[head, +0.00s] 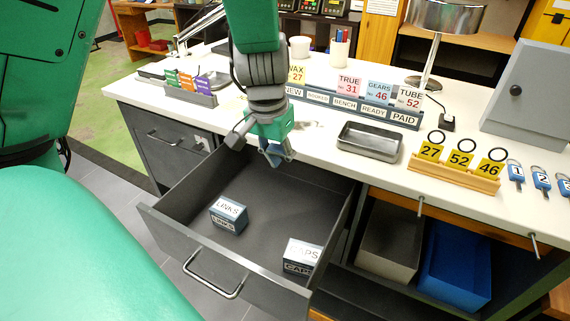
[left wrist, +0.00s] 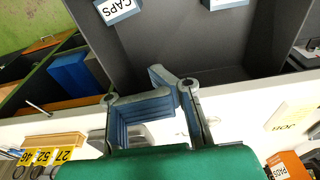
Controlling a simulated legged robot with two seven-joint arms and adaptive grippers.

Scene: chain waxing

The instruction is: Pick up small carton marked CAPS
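The small carton marked CAPS (head: 301,257) has a white top and a dark blue-grey side. It sits in the open drawer (head: 185,233), near its front right corner, and shows at the top of the left wrist view (left wrist: 118,11). A similar carton marked LINKS (head: 228,215) stands in the same drawer, further left. My left gripper (head: 258,148) hangs above the back of the drawer, apart from both cartons. Its fingers are spread and empty, also in the left wrist view (left wrist: 162,95). My right gripper is not in view.
The white worktop (head: 325,115) behind the drawer holds a grey metal tray (head: 369,142), a card rack, a yellow tag stand (head: 455,172) and a lamp. Grey and blue bins (head: 455,262) stand in the shelf right of the drawer. The drawer's middle floor is clear.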

